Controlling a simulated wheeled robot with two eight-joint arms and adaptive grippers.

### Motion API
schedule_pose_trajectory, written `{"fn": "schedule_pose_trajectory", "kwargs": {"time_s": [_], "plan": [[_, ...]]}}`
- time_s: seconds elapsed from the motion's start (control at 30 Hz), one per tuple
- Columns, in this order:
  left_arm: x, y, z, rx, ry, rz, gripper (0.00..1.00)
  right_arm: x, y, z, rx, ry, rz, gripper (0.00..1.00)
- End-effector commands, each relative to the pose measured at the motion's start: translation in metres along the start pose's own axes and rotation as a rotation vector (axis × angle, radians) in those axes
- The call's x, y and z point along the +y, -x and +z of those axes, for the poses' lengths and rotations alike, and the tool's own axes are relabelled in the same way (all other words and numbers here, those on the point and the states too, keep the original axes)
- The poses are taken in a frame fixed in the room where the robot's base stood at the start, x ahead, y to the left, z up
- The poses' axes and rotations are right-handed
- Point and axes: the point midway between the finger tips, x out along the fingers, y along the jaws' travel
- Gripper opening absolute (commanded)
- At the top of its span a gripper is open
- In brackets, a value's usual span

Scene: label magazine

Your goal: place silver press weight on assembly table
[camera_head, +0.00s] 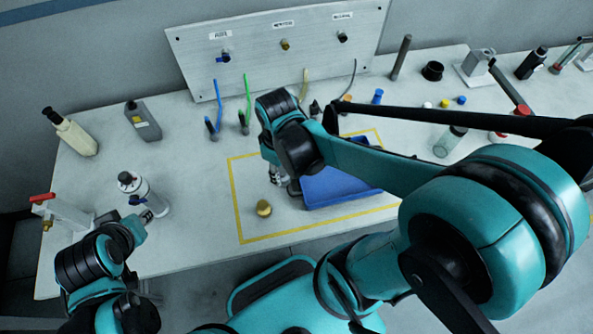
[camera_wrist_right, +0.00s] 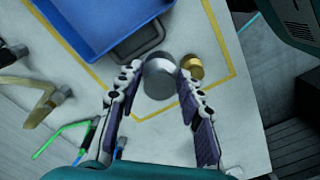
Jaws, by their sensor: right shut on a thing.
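The silver press weight (camera_wrist_right: 160,80) is a short grey metal cylinder between the fingertips of my right gripper (camera_wrist_right: 157,76), which is shut on it. In the head view my right gripper (camera_head: 278,176) is over the assembly table (camera_head: 200,222), inside the yellow outline, at the left side of the blue tray. The weight is not clearly seen there, and its gap from the table cannot be told.
A brass weight (camera_head: 264,208) stands close to the silver one, also in the wrist view (camera_wrist_right: 191,67).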

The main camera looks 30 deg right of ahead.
Motion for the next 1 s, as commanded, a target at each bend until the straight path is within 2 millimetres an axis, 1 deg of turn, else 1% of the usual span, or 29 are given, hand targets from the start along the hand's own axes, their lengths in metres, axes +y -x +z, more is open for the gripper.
{"fn": "schedule_pose_trajectory", "kwargs": {"time_s": [0.07,0.17,0.27,0.4,0.5,0.6,0.7,0.83,0.87,1.0], "plan": [[0.0,-0.001,0.001,0.0,0.0,0.0,0.29,0.0,-0.001,-0.002,0.0,0.002,0.0,0.0],[0.0,-0.006,0.004,0.0,0.0,0.0,0.29,0.002,-0.009,-0.012,0.0,0.003,0.0,0.0],[0.0,-0.015,0.011,0.0,0.0,0.0,0.29,0.005,-0.023,-0.033,0.0,0.003,0.0,0.0],[0.0,-0.026,0.019,0.0,0.0,0.0,0.29,0.009,-0.045,-0.067,0.0,0.002,0.0,0.0],[0.0,-0.033,0.024,0.0,0.0,0.0,0.29,0.012,-0.057,-0.089,0.0,0.001,0.0,0.0],[0.0,-0.037,0.026,0.0,0.0,0.0,0.29,0.014,-0.066,-0.104,0.0,0.0,0.0,0.0],[0.0,-0.039,0.028,0.0,0.0,0.0,0.29,0.015,-0.07,-0.113,0.0,-0.001,0.0,0.0],[0.0,-0.041,0.029,0.0,0.0,0.0,0.29,0.016,-0.075,-0.117,0.0,-0.001,0.0,0.0],[0.0,-0.042,0.03,0.0,0.0,0.0,0.29,0.016,-0.078,-0.117,0.0,-0.001,0.0,0.0],[0.0,-0.052,0.037,0.0,0.0,0.0,0.29,0.016,-0.1,-0.116,0.0,-0.001,0.0,0.0]]}}
